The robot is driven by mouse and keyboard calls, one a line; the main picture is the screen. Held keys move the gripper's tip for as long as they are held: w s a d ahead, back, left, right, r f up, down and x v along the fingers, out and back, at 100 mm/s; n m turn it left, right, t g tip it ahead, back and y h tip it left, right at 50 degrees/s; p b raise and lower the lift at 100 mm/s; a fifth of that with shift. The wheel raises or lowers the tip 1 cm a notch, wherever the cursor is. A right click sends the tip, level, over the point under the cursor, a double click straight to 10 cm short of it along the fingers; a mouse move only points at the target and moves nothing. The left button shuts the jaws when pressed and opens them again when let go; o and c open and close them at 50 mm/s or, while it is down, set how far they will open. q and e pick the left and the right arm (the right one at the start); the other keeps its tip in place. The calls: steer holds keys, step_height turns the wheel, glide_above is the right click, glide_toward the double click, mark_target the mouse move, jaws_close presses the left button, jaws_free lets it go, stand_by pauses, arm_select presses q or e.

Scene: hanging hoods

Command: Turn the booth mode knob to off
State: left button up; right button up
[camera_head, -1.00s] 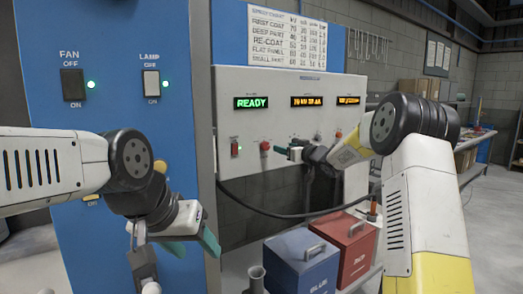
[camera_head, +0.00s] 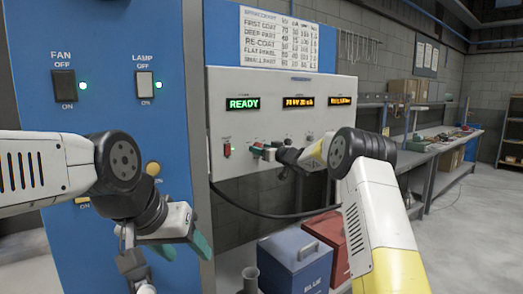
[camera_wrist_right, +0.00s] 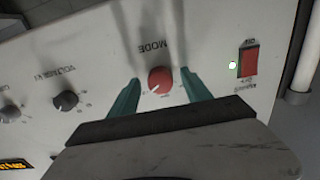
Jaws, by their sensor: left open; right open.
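The red mode knob (camera_wrist_right: 160,80) sits on the pale control panel (camera_wrist_right: 110,45), beside the upside-down label MODE in the right wrist view. Its pointer mark faces the lower left there. My right gripper (camera_wrist_right: 162,76) is open, with one green finger on each side of the knob; gaps show between the fingers and knob, and I cannot tell how deep the tips reach. In the head view my right gripper (camera_head: 262,151) is at the panel's lower left and largely hides the knob. My left gripper (camera_head: 184,248) is open and empty before the blue cabinet.
A red rocker switch (camera_wrist_right: 249,62) with a lit green lamp is right of the knob in the wrist view. A black voltage knob (camera_wrist_right: 66,100) is on the other side. Blue (camera_head: 295,262) and red (camera_head: 330,235) bins stand below the panel. A dark cable (camera_head: 270,214) hangs there.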

jaws_close()
steer(key=shift+n, duration=0.3)
steer(key=n, duration=1.1)
steer(key=shift+d, duration=0.1)
stand_by(0.5)
